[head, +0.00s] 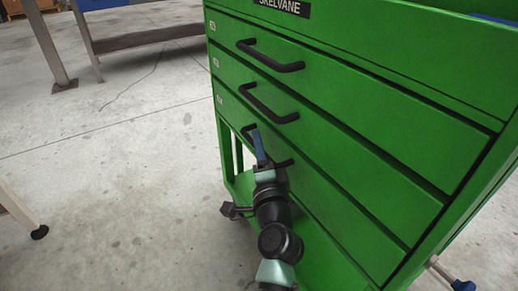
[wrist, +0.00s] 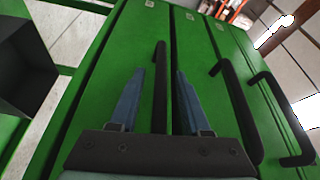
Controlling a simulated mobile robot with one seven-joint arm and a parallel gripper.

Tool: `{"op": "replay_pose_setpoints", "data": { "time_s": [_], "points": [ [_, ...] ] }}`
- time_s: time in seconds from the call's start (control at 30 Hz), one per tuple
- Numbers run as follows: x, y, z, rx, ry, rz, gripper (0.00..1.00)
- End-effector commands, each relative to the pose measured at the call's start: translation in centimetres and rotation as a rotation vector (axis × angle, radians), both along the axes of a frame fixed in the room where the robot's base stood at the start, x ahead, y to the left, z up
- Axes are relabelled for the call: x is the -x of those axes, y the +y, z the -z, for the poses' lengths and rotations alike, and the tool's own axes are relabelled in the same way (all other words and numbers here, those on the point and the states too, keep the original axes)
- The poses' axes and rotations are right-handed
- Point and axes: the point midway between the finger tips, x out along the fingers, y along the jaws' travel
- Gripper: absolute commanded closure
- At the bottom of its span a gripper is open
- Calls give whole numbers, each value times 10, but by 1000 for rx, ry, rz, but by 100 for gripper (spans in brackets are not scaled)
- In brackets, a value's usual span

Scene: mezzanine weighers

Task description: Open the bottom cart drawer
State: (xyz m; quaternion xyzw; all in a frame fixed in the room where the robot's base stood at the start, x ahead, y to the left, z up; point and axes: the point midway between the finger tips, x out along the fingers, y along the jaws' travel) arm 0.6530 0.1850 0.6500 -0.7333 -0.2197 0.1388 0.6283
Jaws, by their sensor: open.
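The green cart (head: 482,170) has three drawers with black bar handles, all looking shut. The bottom drawer (head: 335,205) has its handle (head: 284,163) partly hidden behind my gripper (head: 257,146) in the head view. In the wrist view the bottom handle (wrist: 160,75) runs lengthwise between the two blue fingers of my gripper (wrist: 159,72). The fingers are open, with a gap on each side of the bar. I cannot tell how deep the bar sits between them.
The middle handle (head: 270,104) and top handle (head: 270,56) stick out above. Below the drawers is an open lower shelf (head: 243,185), with a caster (head: 232,211) at the corner. Bare concrete floor (head: 110,210) lies to the left.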

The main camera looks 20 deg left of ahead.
Motion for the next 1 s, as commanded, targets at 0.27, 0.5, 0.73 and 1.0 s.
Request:
{"op": "replay_pose_setpoints", "data": {
  "time_s": [0.27, 0.5, 0.73, 1.0],
  "points": [
    [0, 0, 0, 0, 0, 0, 69],
    [0, 0, 0, 0, 0, 0, 100],
    [0, 0, 0, 0, 0, -1, 100],
    [0, 0, 0, 0, 0, -1, 100]
  ]
}}
